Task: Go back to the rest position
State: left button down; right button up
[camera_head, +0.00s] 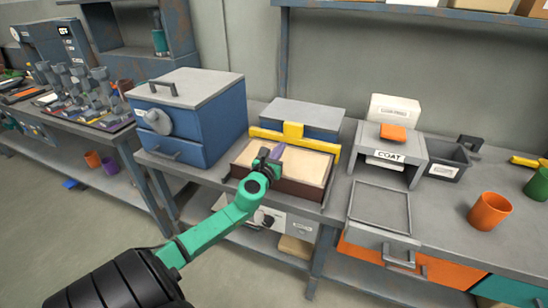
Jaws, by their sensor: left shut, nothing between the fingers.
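My left gripper (268,158) is at the end of a green arm that comes in from the lower left. It is shut, with nothing held, over the left part of a shallow tray (297,190) with a pale inside on the bench. A small purple thing (277,152) shows right beside the fingertips; I cannot tell whether they touch. A yellow bar (295,138) runs across the back of the tray, in front of a blue box with a grey lid (303,112). My right gripper is not in view.
A blue box oven (215,112) with a grey top stands left of the tray. A grey stand labelled COAT (390,155) is to the right, with an orange block (393,132) on it. An orange cup (490,211) and a green cup (538,185) stand far right. Open floor lies at lower left.

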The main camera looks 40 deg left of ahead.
pick_arm(q)
jog(key=v, duration=0.5)
jog(key=shift+s+d+r, duration=0.1)
jog(key=shift+s+r, duration=0.05)
jog(key=shift+r, duration=0.05)
jog(key=shift+f, duration=0.1)
